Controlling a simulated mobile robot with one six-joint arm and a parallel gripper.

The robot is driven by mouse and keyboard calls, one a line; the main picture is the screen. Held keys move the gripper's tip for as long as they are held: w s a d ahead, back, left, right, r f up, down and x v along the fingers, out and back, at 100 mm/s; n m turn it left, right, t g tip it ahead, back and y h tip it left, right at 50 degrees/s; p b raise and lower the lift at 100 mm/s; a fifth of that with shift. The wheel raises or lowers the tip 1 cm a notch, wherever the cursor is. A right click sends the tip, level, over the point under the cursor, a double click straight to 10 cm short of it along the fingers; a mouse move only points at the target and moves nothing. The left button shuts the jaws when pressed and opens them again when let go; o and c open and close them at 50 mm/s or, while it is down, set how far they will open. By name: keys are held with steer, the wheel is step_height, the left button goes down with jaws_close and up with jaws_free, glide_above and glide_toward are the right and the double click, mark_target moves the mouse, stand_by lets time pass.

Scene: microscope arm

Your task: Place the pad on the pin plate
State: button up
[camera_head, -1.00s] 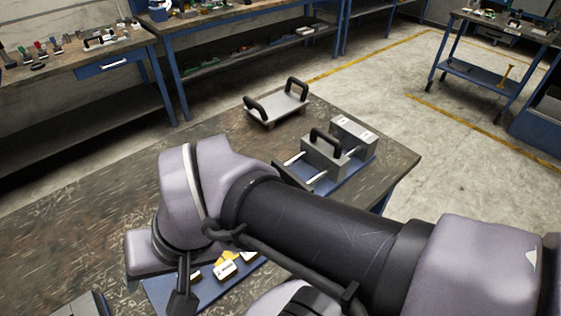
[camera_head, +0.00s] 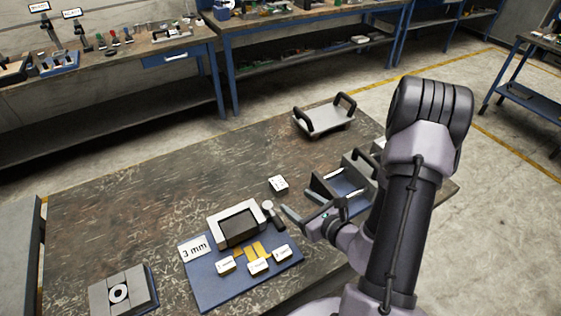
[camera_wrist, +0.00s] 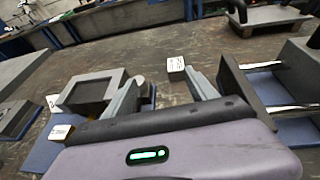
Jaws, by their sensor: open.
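No part here is clearly marked as the pad. A small white labelled block (camera_head: 278,183) lies alone on the bench; in the wrist view this block (camera_wrist: 175,64) is ahead, between the fingertips' directions. A blue base with two silver rods (camera_head: 345,187), possibly the pin plate, is right of it and shows in the wrist view (camera_wrist: 300,130). A grey frame with a dark recess (camera_head: 238,222) sits on a blue mat (camera_head: 205,290). My gripper (camera_wrist: 162,76) is open and empty above the bench, between the frame and the rod base.
Several white labelled blocks on yellow strips (camera_head: 259,266) and a "3 mm" card (camera_head: 194,249) are on the mat. A two-handled tray (camera_head: 325,119) stands at the back. The bench's left middle is clear.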

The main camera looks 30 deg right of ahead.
mark_target(282, 187)
steer(key=shift+m+h, duration=0.6)
steer(key=shift+h, duration=0.2)
steer(key=f+b, duration=0.1)
steer(key=d+f+b, duration=0.1)
steer(key=b, duration=0.1)
steer(key=w+d+f+b, duration=0.1)
steer(key=f+b, duration=0.1)
steer(key=shift+d+f, duration=0.1)
steer(key=b+x, duration=0.4)
steer(key=x, duration=1)
steer(key=shift+w+f, duration=0.1)
steer(key=shift+w, duration=0.25)
steer(key=shift+c, duration=0.5)
jaws_close()
